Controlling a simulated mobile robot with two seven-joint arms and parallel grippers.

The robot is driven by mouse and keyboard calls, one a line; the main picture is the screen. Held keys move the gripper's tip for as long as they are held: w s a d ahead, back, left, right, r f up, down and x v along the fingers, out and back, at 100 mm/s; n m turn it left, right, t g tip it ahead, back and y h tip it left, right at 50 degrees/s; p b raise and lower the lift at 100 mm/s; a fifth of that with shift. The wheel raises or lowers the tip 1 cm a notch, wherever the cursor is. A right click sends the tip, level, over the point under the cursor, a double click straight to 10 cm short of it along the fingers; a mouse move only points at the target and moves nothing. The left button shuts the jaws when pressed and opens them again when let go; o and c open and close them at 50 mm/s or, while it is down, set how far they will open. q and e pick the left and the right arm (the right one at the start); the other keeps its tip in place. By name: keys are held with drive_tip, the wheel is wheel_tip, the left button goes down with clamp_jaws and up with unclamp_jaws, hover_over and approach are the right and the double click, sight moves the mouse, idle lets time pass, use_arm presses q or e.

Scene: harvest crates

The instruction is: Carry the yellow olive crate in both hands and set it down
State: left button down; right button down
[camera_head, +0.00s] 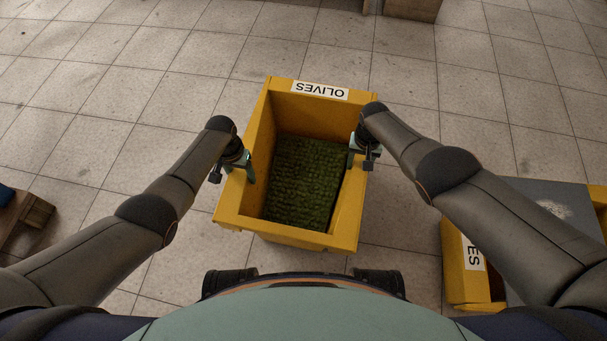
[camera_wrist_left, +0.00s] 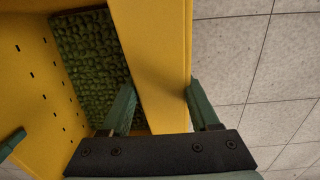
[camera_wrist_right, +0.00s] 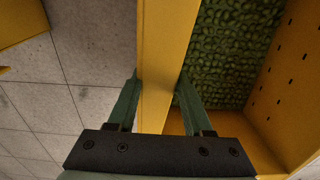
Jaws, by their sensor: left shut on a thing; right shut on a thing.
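The yellow olive crate (camera_head: 345,218) is in front of my body in the head view, with a white OLIVES label on its far wall and green olives (camera_head: 303,180) inside. My left gripper (camera_head: 247,170) is shut on the crate's left wall. In the left wrist view one finger is inside and one outside the wall (camera_wrist_left: 160,60). My right gripper (camera_head: 354,157) is shut on the right wall, and the right wrist view shows its fingers on both sides of that wall (camera_wrist_right: 163,60). The crate seems held above the floor, but its underside is hidden.
Another yellow crate (camera_head: 456,270) with a partly hidden label stands at the right, beside a grey surface (camera_head: 545,200). A wooden piece (camera_head: 25,222) lies at the left edge. Wooden boxes (camera_head: 412,8) stand at the top. The tiled floor (camera_head: 130,85) between is clear.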

use_arm(q)
drive_tip(key=shift+w+d+r, duration=0.1)
drive_tip(key=shift+w+r, duration=0.05)
drive_tip(key=shift+r, duration=0.2)
use_arm(e)
drive_tip(key=shift+w+a+r, duration=0.1)
drive_tip(key=shift+w+r, duration=0.05)
drive_tip(key=shift+r, duration=0.2)
